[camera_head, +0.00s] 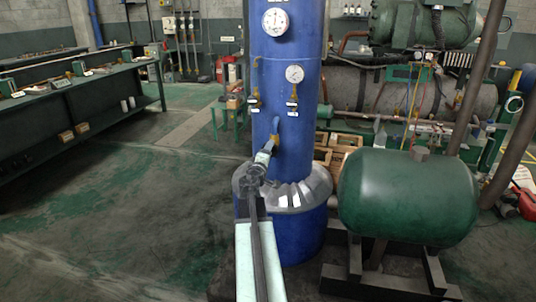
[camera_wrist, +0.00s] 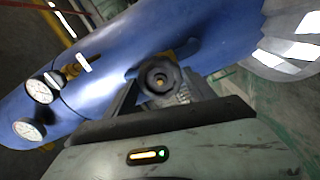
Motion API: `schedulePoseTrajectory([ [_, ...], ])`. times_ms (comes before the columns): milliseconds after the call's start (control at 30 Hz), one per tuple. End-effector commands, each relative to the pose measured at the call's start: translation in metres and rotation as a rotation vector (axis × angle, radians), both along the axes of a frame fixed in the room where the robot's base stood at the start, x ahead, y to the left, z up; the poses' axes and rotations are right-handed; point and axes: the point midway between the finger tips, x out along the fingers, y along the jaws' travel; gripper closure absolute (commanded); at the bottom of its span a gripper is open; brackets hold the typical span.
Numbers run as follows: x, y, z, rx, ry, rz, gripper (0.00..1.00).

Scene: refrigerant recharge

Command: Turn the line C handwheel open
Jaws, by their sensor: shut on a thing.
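The gripper mostly hides the handwheel there. I cannot read a line letter on it or tell how far it is turned.
Two white gauges (camera_head: 275,21) (camera_head: 294,74) and small brass valves with white tags (camera_head: 292,101) are on the tank above my gripper. A green cylinder (camera_head: 408,197) stands close on the right. Open floor (camera_head: 120,215) lies left.

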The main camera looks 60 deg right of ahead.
Motion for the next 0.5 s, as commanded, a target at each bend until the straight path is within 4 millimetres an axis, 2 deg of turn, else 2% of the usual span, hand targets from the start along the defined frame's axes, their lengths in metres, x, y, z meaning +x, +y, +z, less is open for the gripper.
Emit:
schedulePoseTrajectory([
  [267, 0.0006, 0.0021, -0.0006, -0.005, 0.018, 0.002, 0.85],
  [500, 0.0009, 0.0023, -0.0004, -0.105, 0.333, 0.003, 0.85],
])
